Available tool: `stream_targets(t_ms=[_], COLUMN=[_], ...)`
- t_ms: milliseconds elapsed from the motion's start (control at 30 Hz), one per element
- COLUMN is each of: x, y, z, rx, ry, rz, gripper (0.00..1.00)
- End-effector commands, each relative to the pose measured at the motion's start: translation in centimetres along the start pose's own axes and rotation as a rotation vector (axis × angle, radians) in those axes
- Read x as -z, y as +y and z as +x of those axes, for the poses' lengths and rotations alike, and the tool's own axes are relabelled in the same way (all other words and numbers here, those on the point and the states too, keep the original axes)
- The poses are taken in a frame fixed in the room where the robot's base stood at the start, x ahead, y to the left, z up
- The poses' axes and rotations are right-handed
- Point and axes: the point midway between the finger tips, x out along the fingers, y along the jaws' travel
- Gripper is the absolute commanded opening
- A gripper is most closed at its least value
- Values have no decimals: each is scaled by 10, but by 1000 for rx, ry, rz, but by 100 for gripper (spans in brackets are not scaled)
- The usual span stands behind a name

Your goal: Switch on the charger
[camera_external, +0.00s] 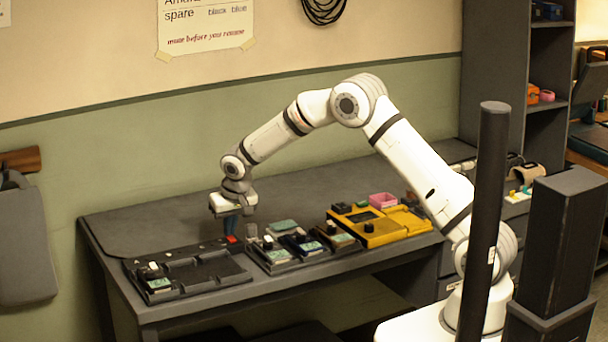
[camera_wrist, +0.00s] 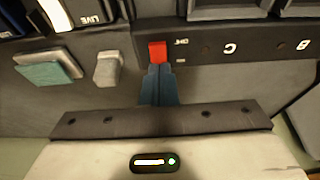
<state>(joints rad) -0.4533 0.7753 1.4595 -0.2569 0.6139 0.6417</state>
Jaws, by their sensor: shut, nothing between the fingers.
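The charger (camera_external: 190,272) is a dark tray with bays at the left end of the desk. In the external view my gripper (camera_external: 230,231) points down at the charger's back right corner.
A small grey block (camera_wrist: 108,68) and a teal-topped piece (camera_wrist: 48,68) lie near the fingers. Right of the charger stand dark trays (camera_external: 282,264) with modules, then a yellow case (camera_external: 378,231) and a pink box (camera_external: 383,200). The desk's back left (camera_external: 150,225) is clear.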

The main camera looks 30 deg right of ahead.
Motion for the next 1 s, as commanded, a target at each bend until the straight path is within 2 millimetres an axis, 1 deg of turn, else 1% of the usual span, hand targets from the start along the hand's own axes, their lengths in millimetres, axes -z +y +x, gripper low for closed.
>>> stream_targets(t_ms=[133,367,733,1000], x=[2,0,-14,-16], y=[1,1,0,1], z=[3,5,2,0], rx=[-3,-3,-5,-4], ry=[-55,-52,-55,-54], rz=[3,1,0,0], gripper=[0,0,0,0])
